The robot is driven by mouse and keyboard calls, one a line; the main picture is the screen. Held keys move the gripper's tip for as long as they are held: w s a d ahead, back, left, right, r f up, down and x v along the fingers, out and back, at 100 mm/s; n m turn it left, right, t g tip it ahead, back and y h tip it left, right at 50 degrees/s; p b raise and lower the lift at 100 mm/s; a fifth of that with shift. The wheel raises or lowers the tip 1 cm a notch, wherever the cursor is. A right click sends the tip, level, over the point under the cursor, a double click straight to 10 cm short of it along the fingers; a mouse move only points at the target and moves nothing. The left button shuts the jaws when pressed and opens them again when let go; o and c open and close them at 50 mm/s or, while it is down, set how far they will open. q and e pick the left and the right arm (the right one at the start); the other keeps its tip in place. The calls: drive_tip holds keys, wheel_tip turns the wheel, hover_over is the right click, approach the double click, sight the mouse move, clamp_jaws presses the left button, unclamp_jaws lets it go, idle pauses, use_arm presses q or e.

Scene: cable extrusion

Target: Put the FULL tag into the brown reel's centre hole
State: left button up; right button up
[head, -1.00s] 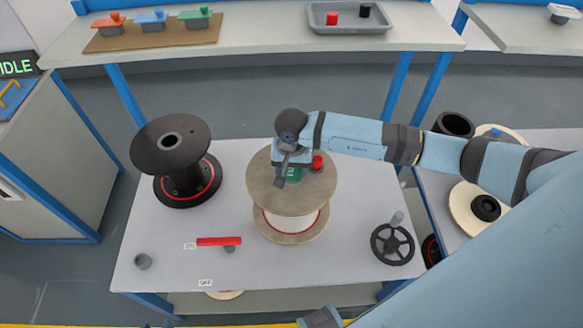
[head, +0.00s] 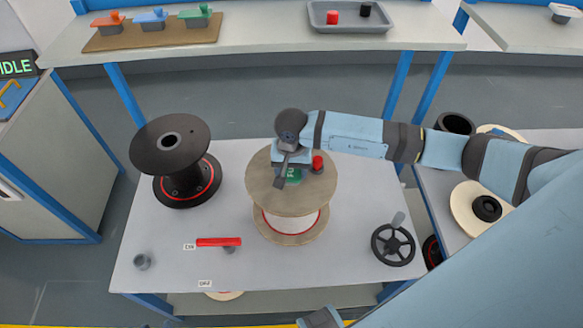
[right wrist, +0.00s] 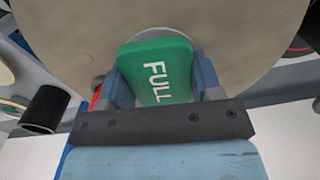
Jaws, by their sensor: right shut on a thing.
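The brown reel (head: 262,199) stands upright on the table, with a tan top flange and a white winding. My right gripper (head: 291,178) is over the middle of that flange. It is shut on the green FULL tag (right wrist: 157,72), whose lettering faces the right wrist camera. The tag also shows as a small green patch in the head view (head: 294,175). The centre hole is mostly hidden by the tag and gripper, so I cannot tell how deep the tag sits. My left gripper cannot be made out.
A black reel (head: 172,150) stands on the left of the table (head: 150,230). A red part (head: 317,163) shows beside the right gripper. A red lever (head: 219,241) and a black handwheel (head: 393,244) are at the front. A grey tray (head: 350,20) sits on the back bench.

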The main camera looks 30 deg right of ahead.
drive_tip(key=shift+s+f, duration=0.2)
drive_tip(key=shift+w+r+p, duration=0.15)
drive_tip(key=shift+r+p, duration=0.15)
drive_tip(key=shift+r, duration=0.4)
drive_tip(key=shift+w, duration=0.1)
drive_tip(key=shift+b, duration=0.3)
drive_tip(key=shift+r, duration=0.1)
drive_tip(key=shift+f+b, duration=0.55)
drive_tip(key=shift+f, duration=0.1)
drive_tip(key=shift+s+a+f+b, duration=0.1)
drive_tip(key=shift+s+f+b, duration=0.2)
drive_tip(key=shift+f+b, duration=0.05)
idle(0.5)
drive_tip(key=shift+r, duration=0.2)
